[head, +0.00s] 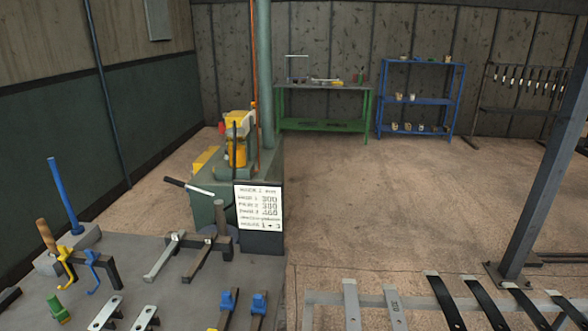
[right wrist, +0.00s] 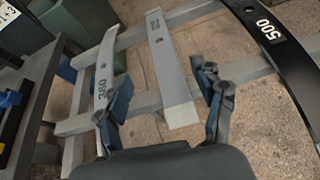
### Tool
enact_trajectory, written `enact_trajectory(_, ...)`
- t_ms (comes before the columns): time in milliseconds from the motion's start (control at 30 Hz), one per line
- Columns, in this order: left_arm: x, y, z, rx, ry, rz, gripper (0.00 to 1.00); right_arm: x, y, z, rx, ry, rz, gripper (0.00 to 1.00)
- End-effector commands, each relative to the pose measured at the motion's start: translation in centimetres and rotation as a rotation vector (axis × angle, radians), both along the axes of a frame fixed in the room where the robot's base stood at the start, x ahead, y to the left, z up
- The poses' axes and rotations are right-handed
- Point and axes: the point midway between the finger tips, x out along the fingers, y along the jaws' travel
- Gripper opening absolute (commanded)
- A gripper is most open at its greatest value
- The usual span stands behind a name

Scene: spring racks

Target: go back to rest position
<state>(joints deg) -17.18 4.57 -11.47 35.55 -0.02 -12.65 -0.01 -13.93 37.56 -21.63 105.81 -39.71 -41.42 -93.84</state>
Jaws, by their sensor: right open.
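My right gripper (right wrist: 163,78) shows in the right wrist view with its two blue-grey fingers spread apart. It is over a rack of flat steel rails (right wrist: 190,12). A plain grey leaf (right wrist: 165,60) lies across the rails and shows between the fingers. The left finger overlaps a grey leaf marked 360 (right wrist: 106,65) in the picture; I cannot tell whether they touch. Neither gripper shows in the head view, and my left gripper is in no view.
A dark leaf marked 500 (right wrist: 268,32) lies at right. In the head view, the rack (head: 320,299) holds several grey and black leaves. A steel post (head: 545,170) stands at right. The floor (head: 370,200) beyond is clear.

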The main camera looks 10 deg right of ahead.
Motion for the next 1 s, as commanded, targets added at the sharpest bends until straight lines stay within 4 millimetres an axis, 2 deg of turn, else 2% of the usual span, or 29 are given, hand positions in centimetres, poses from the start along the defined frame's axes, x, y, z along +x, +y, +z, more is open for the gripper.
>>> enact_trajectory(167, 0.0, -0.1, 0.0, -0.001, 0.0, 0.0, 0.45, -3.5, 2.5, -0.3, 0.483, -0.019, -0.325, 0.69)
enact_trajectory(300, 0.0, -0.1, 0.0, -0.001, -0.001, 0.001, 0.45, -8.3, 5.2, -0.5, 0.995, -0.03, -0.747, 0.69)
enact_trajectory(433, 0.0, -0.1, 0.0, -0.001, -0.001, 0.001, 0.45, -12.3, 7.5, -0.4, 1.337, -0.037, -1.104, 0.69)
enact_trajectory(700, 0.0, -0.1, 0.0, -0.001, -0.001, 0.001, 0.45, -17.8, 11.0, 0.6, 1.691, -0.052, -1.612, 0.69)
enact_trajectory(967, 0.0, -0.1, 0.0, -0.001, -0.001, 0.001, 0.45, -21.8, 13.8, 2.2, 1.863, -0.073, -2.01, 0.69)
enact_trajectory(1000, 0.1, -0.1, -0.1, -0.001, -0.002, 0.001, 0.45, -21.6, 13.8, 1.2, 1.856, -0.073, -2.022, 0.69)
